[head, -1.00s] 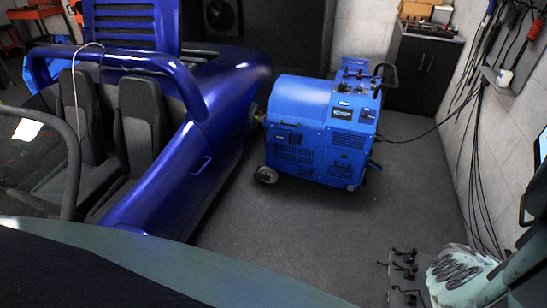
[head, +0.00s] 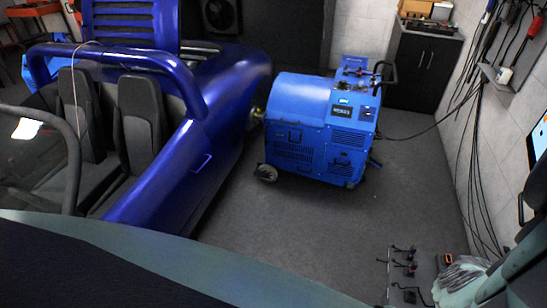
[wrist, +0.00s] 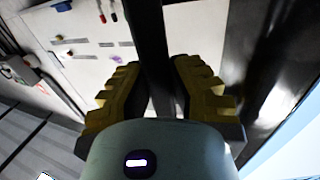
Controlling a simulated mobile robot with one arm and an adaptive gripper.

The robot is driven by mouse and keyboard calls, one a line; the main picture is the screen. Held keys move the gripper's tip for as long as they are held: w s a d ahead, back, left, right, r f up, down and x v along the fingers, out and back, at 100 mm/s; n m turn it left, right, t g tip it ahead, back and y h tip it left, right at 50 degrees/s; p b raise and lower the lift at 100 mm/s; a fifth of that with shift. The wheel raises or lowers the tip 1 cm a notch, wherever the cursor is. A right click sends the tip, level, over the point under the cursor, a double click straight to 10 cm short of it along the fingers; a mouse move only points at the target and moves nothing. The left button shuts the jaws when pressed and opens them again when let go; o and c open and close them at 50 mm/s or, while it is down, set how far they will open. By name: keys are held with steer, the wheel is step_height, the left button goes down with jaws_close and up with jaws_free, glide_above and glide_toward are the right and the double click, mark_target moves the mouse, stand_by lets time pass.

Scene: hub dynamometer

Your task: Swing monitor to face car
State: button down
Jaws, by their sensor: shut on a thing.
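The monitor (head: 539,138) is at the right edge in the head view, cut off by the frame. Part of its lit white and blue screen shows, seen at a slant. In the wrist view, my gripper (wrist: 161,85) has its yellow and black fingers shut on a dark bar (wrist: 150,35). I cannot tell how the bar joins the monitor. My gripper's fingers are not clearly visible in the head view. The blue car (head: 165,190) stands at the left, with open seats and a roll bar.
A blue dynamometer unit (head: 318,128) stands beside the car's rear. A black cabinet (head: 424,70) is at the back. Cables (head: 475,165) hang on the right wall. A small panel with dark fittings (head: 405,262) is at lower right. Grey floor (head: 300,230) is clear in the middle.

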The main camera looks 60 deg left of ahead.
steer(key=w+d+n+t+y+b, duration=0.2)
steer(key=w+d+n+t+b, duration=0.1)
steer(key=d, duration=1)
steer(key=shift+w+d+n+t+y+b, duration=0.35)
steer(key=shift+w+t+b, duration=0.35)
steer(key=shift+w+t, duration=0.45)
steer(key=shift+a, duration=0.1)
steer(key=c, duration=0.8)
jaws_free()
steer(key=shift+s, duration=0.1)
steer(key=v, duration=1.2)
